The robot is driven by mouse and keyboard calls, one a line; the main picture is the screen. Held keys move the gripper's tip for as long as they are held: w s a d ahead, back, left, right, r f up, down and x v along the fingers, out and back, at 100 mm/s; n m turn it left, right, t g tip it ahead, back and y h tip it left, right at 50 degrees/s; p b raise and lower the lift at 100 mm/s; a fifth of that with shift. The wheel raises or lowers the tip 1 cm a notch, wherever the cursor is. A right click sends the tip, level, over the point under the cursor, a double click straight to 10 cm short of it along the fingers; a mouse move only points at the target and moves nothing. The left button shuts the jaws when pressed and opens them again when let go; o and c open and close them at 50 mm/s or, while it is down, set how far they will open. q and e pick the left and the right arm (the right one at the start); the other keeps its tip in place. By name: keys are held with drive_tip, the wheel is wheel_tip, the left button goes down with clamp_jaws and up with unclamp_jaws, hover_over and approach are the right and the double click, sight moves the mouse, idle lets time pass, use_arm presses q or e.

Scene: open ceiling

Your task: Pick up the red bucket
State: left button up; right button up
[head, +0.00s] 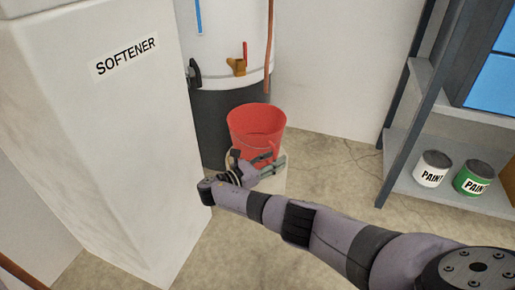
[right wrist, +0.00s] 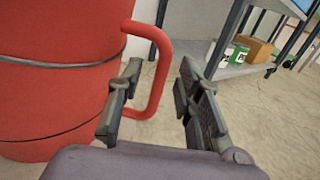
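The red bucket (head: 257,122) stands upright in front of the water heater in the head view. In the right wrist view the bucket (right wrist: 55,60) fills the left side, with a dark wire around its body and a red side handle (right wrist: 164,65). My right gripper (head: 266,168) is at the bucket's near side. In the right wrist view the gripper (right wrist: 160,85) is open, with the side handle between its spread fingers. I cannot tell whether a finger touches the handle. My left gripper is not in view.
A white softener cabinet (head: 110,130) stands close on the left. The white and dark water heater (head: 222,95) is behind the bucket. On the right, a grey metal shelf (head: 405,187) holds a white paint can (head: 431,170) and a green one (head: 473,180). Some floor between is clear.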

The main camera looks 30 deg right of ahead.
drive_tip(key=shift+d, duration=0.3)
drive_tip(key=shift+c, duration=0.4)
clamp_jaws()
idle(0.4)
drive_tip(key=shift+w+r, duration=0.1)
drive_tip(key=shift+r, duration=0.05)
